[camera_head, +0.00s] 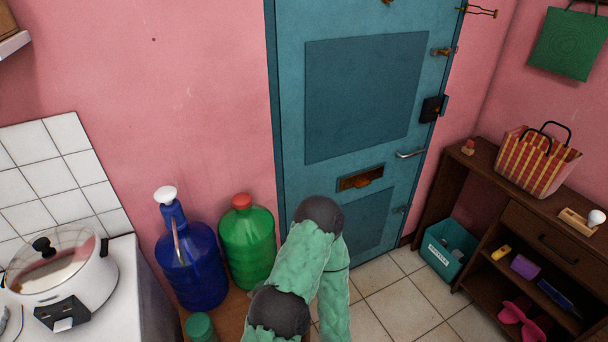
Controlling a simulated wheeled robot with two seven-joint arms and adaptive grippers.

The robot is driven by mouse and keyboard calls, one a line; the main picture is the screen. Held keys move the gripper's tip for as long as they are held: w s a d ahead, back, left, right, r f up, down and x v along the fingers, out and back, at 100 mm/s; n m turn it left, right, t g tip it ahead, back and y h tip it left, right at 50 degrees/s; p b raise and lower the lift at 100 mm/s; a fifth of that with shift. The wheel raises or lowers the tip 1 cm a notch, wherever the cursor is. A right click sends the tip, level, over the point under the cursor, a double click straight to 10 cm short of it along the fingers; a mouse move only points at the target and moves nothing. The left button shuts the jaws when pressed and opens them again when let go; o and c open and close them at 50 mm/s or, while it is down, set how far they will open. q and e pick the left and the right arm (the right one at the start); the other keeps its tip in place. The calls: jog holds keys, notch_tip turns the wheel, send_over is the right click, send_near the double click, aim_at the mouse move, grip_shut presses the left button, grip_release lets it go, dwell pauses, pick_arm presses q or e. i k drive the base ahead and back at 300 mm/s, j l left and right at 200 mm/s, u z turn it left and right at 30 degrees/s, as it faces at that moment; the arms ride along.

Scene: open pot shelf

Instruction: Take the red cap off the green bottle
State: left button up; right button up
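The green bottle (248,247) is a large ribbed jug standing against the pink wall, left of the teal door. The red cap (242,201) sits on top of its neck. Part of the bottle's lower right side is close to or behind one of my arms, which has green sleeves and dark joints. That arm comes up from the bottom middle and bends back down. Neither of my grippers shows in this view, so I cannot tell what they hold.
A blue jug (195,265) with a white pump top stands just left of the green bottle. A white counter with a pot (65,285) is at the left. A dark wooden shelf (520,232) and a teal bin (446,249) are at the right. The tiled floor (400,312) between is clear.

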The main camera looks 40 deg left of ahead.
aim_at(242, 200)
jog(key=i+u, duration=0.15)
jog(key=i, duration=0.25)
jog(key=i+l+u, duration=0.15)
jog(key=i, duration=0.25)
jog(key=i+l+u, duration=0.15)
jog(key=i, duration=0.25)
jog(key=i+u, duration=0.15)
jog(key=u, duration=0.35)
jog(key=i+l+u, duration=0.15)
jog(key=u, duration=0.3)
jog(key=i+l+u, duration=0.1)
jog(key=u, duration=0.4)
jog(key=l+u, duration=0.25)
jog(key=u, duration=0.25)
jog(key=i, duration=0.1)
